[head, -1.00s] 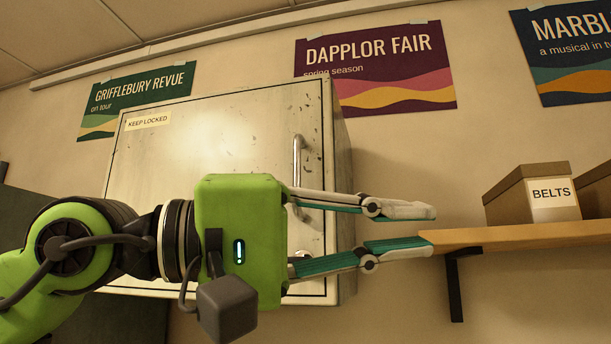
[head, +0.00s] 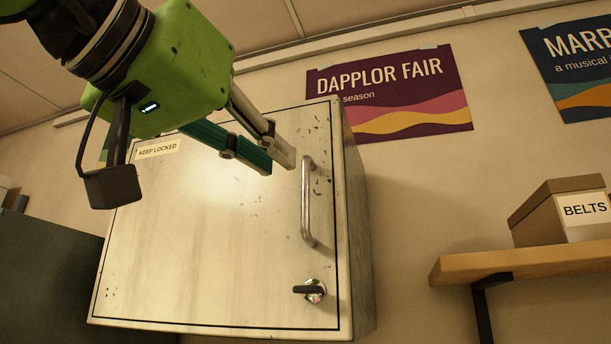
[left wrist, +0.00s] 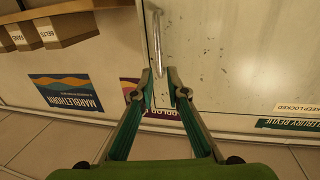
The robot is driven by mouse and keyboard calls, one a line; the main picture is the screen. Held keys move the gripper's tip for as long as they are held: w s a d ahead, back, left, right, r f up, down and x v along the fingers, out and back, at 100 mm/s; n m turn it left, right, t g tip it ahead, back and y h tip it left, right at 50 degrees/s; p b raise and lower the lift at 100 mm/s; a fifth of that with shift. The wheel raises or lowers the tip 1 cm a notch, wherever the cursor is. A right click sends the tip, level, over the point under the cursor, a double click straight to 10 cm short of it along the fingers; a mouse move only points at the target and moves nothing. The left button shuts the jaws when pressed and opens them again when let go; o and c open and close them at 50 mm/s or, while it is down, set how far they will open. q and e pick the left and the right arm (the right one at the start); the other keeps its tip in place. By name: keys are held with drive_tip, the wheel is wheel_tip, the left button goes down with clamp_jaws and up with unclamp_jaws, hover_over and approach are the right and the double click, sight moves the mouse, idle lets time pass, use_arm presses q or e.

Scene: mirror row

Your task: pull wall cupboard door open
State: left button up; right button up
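The wall cupboard (head: 358,230) is a pale, scuffed metal box with its door (head: 200,250) shut flush in the frame. A vertical metal bar handle (head: 307,200) is on the door's right side, with a dark turn latch (head: 312,291) below it. My left gripper (head: 279,164) reaches in from the upper left, its fingertips just left of the handle's top end. In the left wrist view the gripper (left wrist: 160,80) is open and empty, with the handle (left wrist: 158,42) beyond its fingertips, apart from them. My right gripper is not in view.
A wooden shelf (head: 540,262) with a box marked BELTS (head: 560,212) is to the right of the cupboard. Posters (head: 390,95) hang on the wall. A dark green surface (head: 45,270) is at lower left. The space before the door's lower part is clear.

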sight(304, 179)
use_arm(q)
drive_tip(key=p+x, duration=0.1)
drive_tip(key=x, duration=0.7)
drive_tip(key=shift+w+d, duration=0.25)
clamp_jaws()
drive_tip(key=shift+s, duration=0.1)
